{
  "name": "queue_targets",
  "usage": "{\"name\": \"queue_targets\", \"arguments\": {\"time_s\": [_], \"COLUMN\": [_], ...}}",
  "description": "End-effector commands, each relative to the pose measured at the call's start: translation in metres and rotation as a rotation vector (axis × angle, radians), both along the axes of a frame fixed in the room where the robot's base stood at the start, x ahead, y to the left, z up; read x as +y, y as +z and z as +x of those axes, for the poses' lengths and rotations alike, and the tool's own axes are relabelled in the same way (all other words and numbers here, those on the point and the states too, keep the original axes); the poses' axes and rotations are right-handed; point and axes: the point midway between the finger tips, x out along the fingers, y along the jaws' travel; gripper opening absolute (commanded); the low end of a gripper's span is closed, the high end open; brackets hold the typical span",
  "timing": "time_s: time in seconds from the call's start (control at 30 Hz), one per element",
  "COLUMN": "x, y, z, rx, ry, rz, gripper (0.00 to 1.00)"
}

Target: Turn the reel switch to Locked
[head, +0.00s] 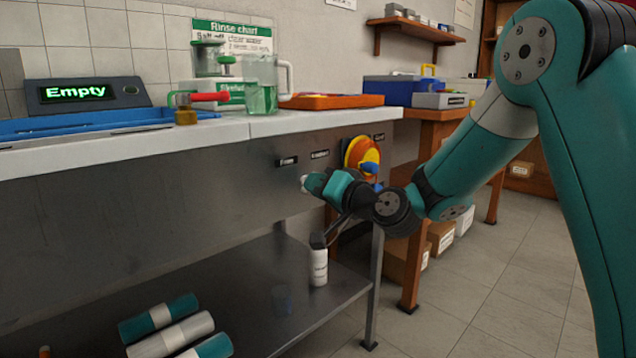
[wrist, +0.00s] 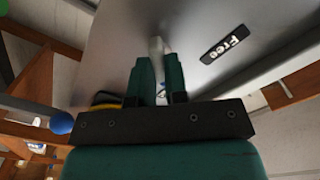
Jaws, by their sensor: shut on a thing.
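The reel switch shows as a small pale grey lever (wrist: 156,45) on the front panel of the bench in the wrist view. My gripper (wrist: 159,75) is shut on it, with the two green fingers on either side of it. In the head view my gripper (head: 310,183) is at the panel, below two small dark labels. A "Free" label (wrist: 223,43) lies to the right of the lever in the wrist view. The orange and yellow reel (head: 362,152) is on the panel to the right of my gripper in the head view. My fingers hide part of the switch.
A blue ball (wrist: 61,123) sticks out near the reel, close to my wrist. A white bottle (head: 318,262) stands on the lower shelf below my gripper. The bench top (head: 330,117) overhangs above, and a bench leg (head: 375,285) stands at the right.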

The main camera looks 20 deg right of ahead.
Motion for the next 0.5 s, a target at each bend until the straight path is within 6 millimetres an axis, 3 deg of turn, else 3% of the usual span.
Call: {"name": "queue_targets", "arguments": {"time_s": [0.5], "x": [-0.0003], "y": [-0.001], "z": [-0.0003], "rx": [0.022], "ry": [-0.001], "rz": [0.04], "gripper": [0.0]}}
